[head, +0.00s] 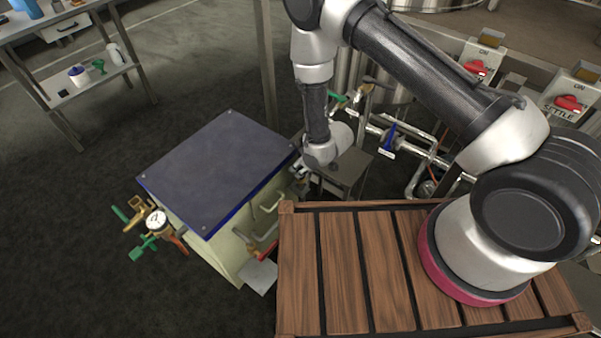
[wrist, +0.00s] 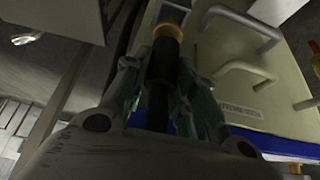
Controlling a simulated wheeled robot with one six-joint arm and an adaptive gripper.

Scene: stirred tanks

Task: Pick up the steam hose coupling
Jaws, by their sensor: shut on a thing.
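In the wrist view my gripper (wrist: 163,68) is shut on a dark cylindrical piece with an orange-yellow ring (wrist: 168,32), which I take to be the steam hose coupling. One finger lies on each side of it. A dark length runs from it back toward the palm. Its far end meets a grey metal part at the top of the picture; I cannot tell whether they are joined. In the head view my gripper (head: 300,171) is small, beside the blue-topped cabinet's right side, and the coupling cannot be made out there.
The cream cabinet with a blue top (head: 215,170) stands left of my gripper; its side has bent handles (wrist: 245,70) close by. A small metal table (head: 345,168) and pipework with a blue-handled valve (head: 389,138) lie to the right. Open floor is at the left.

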